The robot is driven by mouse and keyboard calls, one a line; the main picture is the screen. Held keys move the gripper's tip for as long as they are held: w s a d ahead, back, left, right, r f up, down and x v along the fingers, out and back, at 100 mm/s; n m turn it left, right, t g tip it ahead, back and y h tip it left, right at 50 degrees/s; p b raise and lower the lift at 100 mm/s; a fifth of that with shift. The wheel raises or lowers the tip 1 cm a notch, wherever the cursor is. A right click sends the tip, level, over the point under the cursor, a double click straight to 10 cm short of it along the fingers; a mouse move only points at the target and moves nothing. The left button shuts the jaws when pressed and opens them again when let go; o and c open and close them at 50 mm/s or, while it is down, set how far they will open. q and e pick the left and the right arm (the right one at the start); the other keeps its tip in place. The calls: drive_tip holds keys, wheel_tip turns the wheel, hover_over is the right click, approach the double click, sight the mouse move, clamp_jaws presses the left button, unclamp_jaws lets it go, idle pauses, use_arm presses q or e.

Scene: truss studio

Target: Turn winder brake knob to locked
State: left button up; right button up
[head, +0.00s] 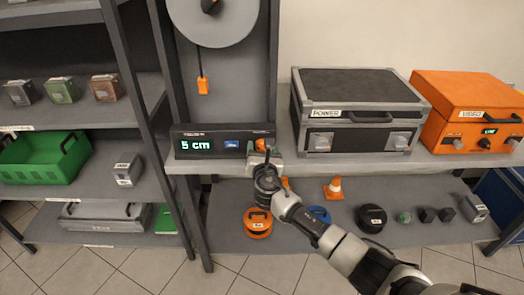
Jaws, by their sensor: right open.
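The winder's dark control box (222,152) sits on the shelf left of centre, with a display reading "5 cm" and a small blue panel. An orange knob (260,144) shows at the box's right end, partly covered by my gripper; its setting cannot be read. Above, a grey winder disc (212,18) has a dark hub and a cord with an orange tag (203,86). My right gripper (262,150) is open at the knob; whether its fingers touch the knob cannot be told. My left gripper is out of view.
A grey POWER case (352,88) and an orange VIDEO case (470,92) stand on the shelf to the right. The lower shelf holds an orange reel (257,223), a traffic cone (333,188) and small blocks. A green crate (45,158) is at left, beyond a dark upright.

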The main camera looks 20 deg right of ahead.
drive_tip(key=c, duration=0.9)
